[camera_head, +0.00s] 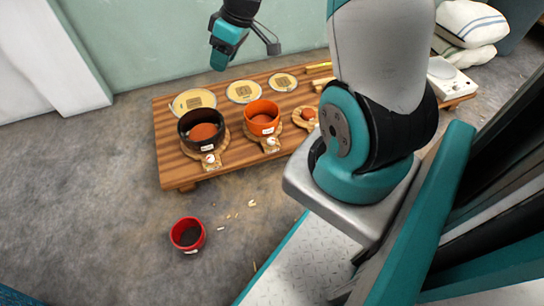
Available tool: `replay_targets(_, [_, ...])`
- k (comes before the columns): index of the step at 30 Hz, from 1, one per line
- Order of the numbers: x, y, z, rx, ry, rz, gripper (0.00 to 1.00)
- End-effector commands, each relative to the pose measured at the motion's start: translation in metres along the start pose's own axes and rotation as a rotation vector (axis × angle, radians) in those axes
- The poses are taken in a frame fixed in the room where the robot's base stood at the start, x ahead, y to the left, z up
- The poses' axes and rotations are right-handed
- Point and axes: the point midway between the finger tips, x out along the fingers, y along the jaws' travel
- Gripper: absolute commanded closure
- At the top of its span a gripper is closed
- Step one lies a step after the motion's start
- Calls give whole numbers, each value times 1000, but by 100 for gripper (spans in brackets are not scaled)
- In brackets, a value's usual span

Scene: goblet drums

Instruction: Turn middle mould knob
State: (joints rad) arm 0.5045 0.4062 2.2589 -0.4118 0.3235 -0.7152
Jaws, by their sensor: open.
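Three moulds stand in a row on a low wooden table (240,168). The middle mould (263,118) is an orange round cup on a wooden base, with a small pale knob (271,142) at its front. The left mould (201,129) is a larger black cup with its own pale knob (210,159). The right mould (306,117) is small and partly hidden by my arm. My gripper (246,54) is open and empty. In the picture it lies above the table's back edge, up and left of the middle mould and apart from it.
Round pale discs (243,91) lie behind the moulds. A red cup (187,234) stands on the floor in front, near small scattered chips (237,213). White sacks (467,25) sit at the back right. The floor at left is clear.

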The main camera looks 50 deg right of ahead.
Motion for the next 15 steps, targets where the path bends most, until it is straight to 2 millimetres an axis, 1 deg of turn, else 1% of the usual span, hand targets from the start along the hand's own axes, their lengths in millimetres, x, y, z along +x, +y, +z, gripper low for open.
replay_targets(1, [50, 35, 32, 27, 5, 20, 54])
replay_targets(2, [66, 51, 44, 34, 10, 33, 54])
replay_targets(3, [86, 72, 62, 43, 15, 51, 54])
replay_targets(5, [116, 103, 91, 56, 21, 79, 54])
replay_targets(6, [134, 122, 110, 63, 25, 98, 54])
replay_targets(8, [159, 145, 138, 74, 28, 122, 54])
replay_targets(9, [173, 159, 156, 79, 29, 138, 54])
replay_targets(10, [183, 168, 168, 83, 29, 148, 54])
replay_targets(12, [201, 185, 193, 90, 30, 170, 54])
replay_targets(15, [218, 200, 218, 96, 28, 192, 54])
